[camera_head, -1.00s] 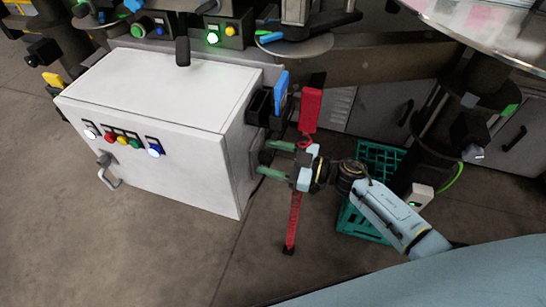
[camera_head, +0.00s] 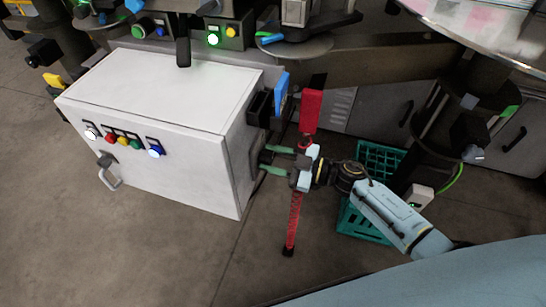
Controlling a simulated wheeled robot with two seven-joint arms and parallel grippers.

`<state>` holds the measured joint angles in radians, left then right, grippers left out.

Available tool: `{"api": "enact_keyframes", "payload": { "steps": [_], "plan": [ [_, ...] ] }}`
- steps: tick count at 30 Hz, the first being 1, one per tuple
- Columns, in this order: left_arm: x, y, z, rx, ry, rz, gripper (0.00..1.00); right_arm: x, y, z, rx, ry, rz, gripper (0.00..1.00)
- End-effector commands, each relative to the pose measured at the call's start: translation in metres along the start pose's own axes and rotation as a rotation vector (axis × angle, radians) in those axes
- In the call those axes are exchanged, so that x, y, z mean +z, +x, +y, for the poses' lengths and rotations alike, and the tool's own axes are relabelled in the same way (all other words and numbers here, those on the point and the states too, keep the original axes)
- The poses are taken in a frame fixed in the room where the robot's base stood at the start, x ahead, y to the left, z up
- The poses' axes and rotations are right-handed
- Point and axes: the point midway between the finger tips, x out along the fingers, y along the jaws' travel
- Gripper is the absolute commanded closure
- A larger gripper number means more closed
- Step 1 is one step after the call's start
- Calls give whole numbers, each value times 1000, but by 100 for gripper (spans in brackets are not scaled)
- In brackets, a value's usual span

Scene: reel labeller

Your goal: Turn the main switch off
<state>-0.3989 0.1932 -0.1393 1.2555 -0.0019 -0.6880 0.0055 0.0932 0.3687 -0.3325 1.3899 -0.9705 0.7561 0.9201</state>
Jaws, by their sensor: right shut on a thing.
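The main switch sits on the right side of the white control cabinet (camera_head: 175,165), as far as I can tell; its knob is mostly hidden between my gripper's fingers. My right gripper (camera_head: 266,160) reaches in from the right, its two green fingers against the cabinet's side. It is shut on the switch knob there. The knob's exact angle is too small to read. My left gripper is not in view.
A green crate (camera_head: 377,165) is on the floor to the right. A black holder with a blue item (camera_head: 281,92) is on the cabinet's side above. Floor in front is clear.

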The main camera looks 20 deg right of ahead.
Motion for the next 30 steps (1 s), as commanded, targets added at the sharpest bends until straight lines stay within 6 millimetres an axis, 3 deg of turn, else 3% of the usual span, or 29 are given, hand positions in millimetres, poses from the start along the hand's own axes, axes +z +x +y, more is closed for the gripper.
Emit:
{"api": "enact_keyframes", "payload": {
  "steps": [13, 30],
  "plan": [
    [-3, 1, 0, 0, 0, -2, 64, 1, -1, -1, -1, -411, -2, 85],
    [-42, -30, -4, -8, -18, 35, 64, 4, -1, -3, -1, -953, -1, 85]
  ]
}}
